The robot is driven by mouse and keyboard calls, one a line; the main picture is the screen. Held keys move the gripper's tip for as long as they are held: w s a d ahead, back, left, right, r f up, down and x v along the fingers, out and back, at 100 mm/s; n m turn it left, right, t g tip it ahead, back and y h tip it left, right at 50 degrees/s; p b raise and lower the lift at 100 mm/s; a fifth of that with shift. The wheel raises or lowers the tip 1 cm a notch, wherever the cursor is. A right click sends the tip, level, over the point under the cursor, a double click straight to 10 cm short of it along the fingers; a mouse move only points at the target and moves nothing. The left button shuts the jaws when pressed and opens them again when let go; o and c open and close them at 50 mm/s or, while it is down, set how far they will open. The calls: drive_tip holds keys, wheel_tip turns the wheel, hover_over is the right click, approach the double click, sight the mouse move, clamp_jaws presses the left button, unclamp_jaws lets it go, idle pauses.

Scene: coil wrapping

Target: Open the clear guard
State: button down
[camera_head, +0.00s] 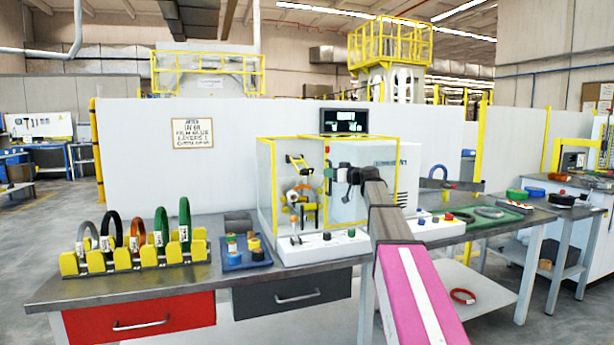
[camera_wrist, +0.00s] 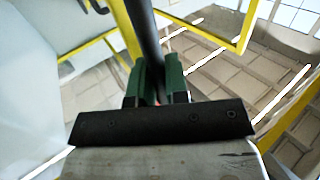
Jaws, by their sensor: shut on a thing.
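The clear guard (camera_head: 264,172) is a see-through box with a yellow frame, standing on the white wrapping machine in the middle of the bench. In the head view it surrounds the coil-holding parts. My gripper (camera_head: 332,174) is at its right front edge. In the wrist view, the green fingers of my gripper (camera_wrist: 158,88) are shut on a dark round bar (camera_wrist: 143,28), which looks like the guard's handle. Yellow frame bars (camera_wrist: 205,32) show beside and behind it. In the head view my arm hides part of the machine's right side.
A yellow rack (camera_head: 135,258) with several coils stands at the left of the bench. A blue tray (camera_head: 246,258) with small coloured rolls sits between rack and machine. A display (camera_head: 344,121) stands above the machine. A green mat (camera_head: 487,216) lies to the right.

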drive_tip(key=w+d, duration=0.4)
drive_tip(key=d, duration=1)
drive_tip(key=c, duration=1.1)
unclamp_jaws()
drive_tip(key=shift+c, duration=0.2)
drive_tip(key=shift+d, duration=0.1)
drive_tip(key=v, duration=1)
drive_tip(key=shift+s+d, duration=0.25)
